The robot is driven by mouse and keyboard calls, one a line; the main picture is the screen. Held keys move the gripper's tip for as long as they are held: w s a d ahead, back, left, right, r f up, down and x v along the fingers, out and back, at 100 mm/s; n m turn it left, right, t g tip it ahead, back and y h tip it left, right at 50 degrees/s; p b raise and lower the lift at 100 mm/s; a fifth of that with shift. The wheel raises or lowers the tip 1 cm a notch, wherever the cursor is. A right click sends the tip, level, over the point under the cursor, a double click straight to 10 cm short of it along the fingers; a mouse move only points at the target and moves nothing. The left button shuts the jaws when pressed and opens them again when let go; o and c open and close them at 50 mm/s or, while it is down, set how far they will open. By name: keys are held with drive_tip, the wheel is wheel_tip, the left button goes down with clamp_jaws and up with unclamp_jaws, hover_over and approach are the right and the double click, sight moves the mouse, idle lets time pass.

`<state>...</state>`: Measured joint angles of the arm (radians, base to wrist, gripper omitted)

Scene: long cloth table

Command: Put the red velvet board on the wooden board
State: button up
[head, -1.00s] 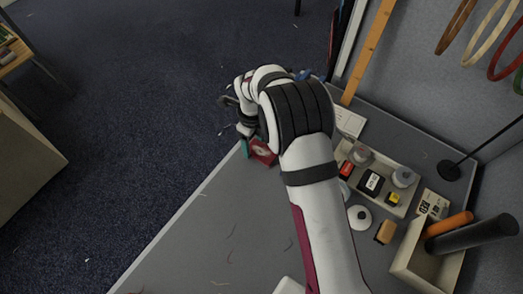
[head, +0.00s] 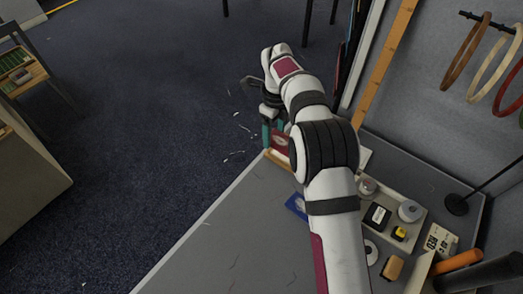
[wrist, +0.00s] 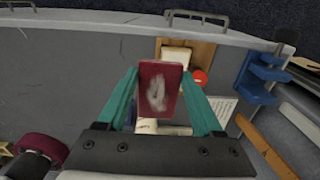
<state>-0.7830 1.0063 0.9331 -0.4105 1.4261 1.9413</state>
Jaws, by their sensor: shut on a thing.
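The red velvet board (wrist: 160,88) is a small dark red block with a pale worn mark on its face. My gripper (wrist: 160,78) is shut on it, with a teal finger on each side. In the head view my gripper (head: 272,138) holds the red velvet board (head: 282,142) by the table's far corner. The wooden board (wrist: 203,50) lies beyond the held board in the wrist view, partly hidden by it. A white block and a red round thing show on or beside the wooden board. A gap between the held board and the wooden board cannot be judged.
A blue rack (wrist: 262,76) stands right of the wooden board in the wrist view. In the head view a tray with tape rolls (head: 410,211) and small boxes lies right of my arm. The grey table (head: 235,245) is clear at the left.

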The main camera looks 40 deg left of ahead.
sight(280, 142)
drive_tip(key=w, duration=0.3)
drive_tip(key=shift+d+f, duration=0.15)
drive_tip(key=shift+f, duration=0.05)
drive_tip(key=shift+s+f, duration=0.1)
drive_tip(key=shift+f, duration=3.1)
drive_tip(key=shift+f, duration=0.25)
drive_tip(key=o, duration=1.4)
